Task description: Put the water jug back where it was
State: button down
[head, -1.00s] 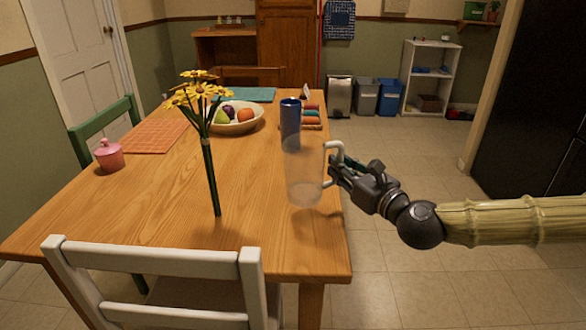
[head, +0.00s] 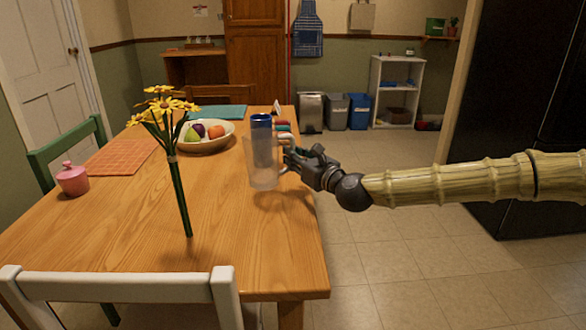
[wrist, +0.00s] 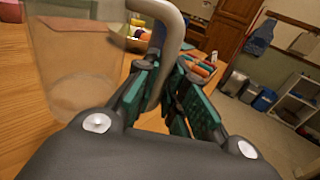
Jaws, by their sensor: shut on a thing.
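The water jug (head: 262,176) is a clear, upright vessel with a pale handle on its right side. It is over the right part of the wooden table (head: 120,225); I cannot tell whether its base touches the tabletop. My gripper (head: 291,160) is shut on the jug's handle, reaching in from the right. In the wrist view, the grey handle (wrist: 168,50) passes between the green-padded fingers (wrist: 160,95), and the clear jug body (wrist: 75,60) is at the left.
A blue can (head: 261,122) stands just behind the jug. A fruit bowl (head: 207,146), yellow flowers (head: 180,190) and a pink pot (head: 72,180) are further left. A white chair (head: 120,287) is at the near edge. The tabletop's front right is clear.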

jog(key=shift+w+a, duration=0.1)
jog(key=shift+w, duration=0.25)
jog(key=shift+w+a+f, duration=0.1)
jog(key=shift+w+f, duration=0.1)
jog(key=shift+f, duration=0.1)
jog(key=shift+f+b, duration=0.5)
jog(key=shift+f, duration=0.9)
jog(key=shift+f, duration=0.25)
jog(key=c, duration=1.5)
grip_release()
jog(key=shift+r, duration=0.15)
jog(key=shift+s, duration=0.15)
jog(key=p+v, duration=0.1)
jog(key=v, duration=1.1)
